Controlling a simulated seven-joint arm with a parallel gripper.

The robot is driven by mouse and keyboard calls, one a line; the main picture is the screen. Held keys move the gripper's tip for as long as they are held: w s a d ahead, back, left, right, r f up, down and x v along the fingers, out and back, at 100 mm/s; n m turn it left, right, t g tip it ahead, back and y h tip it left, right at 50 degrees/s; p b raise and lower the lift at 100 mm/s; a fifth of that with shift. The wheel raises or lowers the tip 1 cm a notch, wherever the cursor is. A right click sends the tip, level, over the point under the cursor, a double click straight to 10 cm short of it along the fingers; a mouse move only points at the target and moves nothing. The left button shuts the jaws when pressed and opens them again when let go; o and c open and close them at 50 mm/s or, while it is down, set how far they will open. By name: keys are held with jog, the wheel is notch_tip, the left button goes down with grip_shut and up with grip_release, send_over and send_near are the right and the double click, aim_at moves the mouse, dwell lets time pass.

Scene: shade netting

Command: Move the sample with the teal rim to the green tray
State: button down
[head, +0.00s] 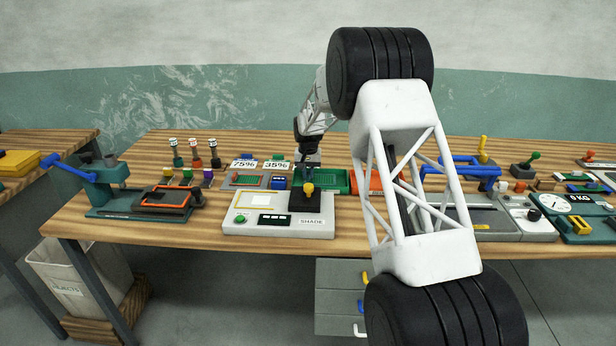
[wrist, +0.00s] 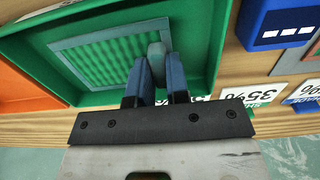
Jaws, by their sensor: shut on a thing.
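The sample with the teal rim (wrist: 100,62), a square of green netting, lies within the walls of the green tray (wrist: 211,45) in the wrist view. I cannot tell whether it rests fully on the tray floor. My gripper (wrist: 157,76) is shut on the sample's small grey tab at its edge. In the head view the green tray (head: 341,183) stands behind the shade meter, and my gripper (head: 309,166) reaches down at its left part. The sample is not clearly visible there.
The shade meter (head: 270,222) with a black block and yellow knob stands in front of the tray. An orange tray (head: 378,183) is to the right, partly behind my arm. A blue box (head: 279,182), a grey tray (head: 244,180) and percent cards (head: 278,165) are to the left.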

jog(key=shift+f, duration=0.65)
jog(key=shift+f, duration=0.15)
jog(key=c, duration=1.1)
grip_release()
notch_tip(320, 180, up, 12)
jog(key=shift+r, duration=0.2)
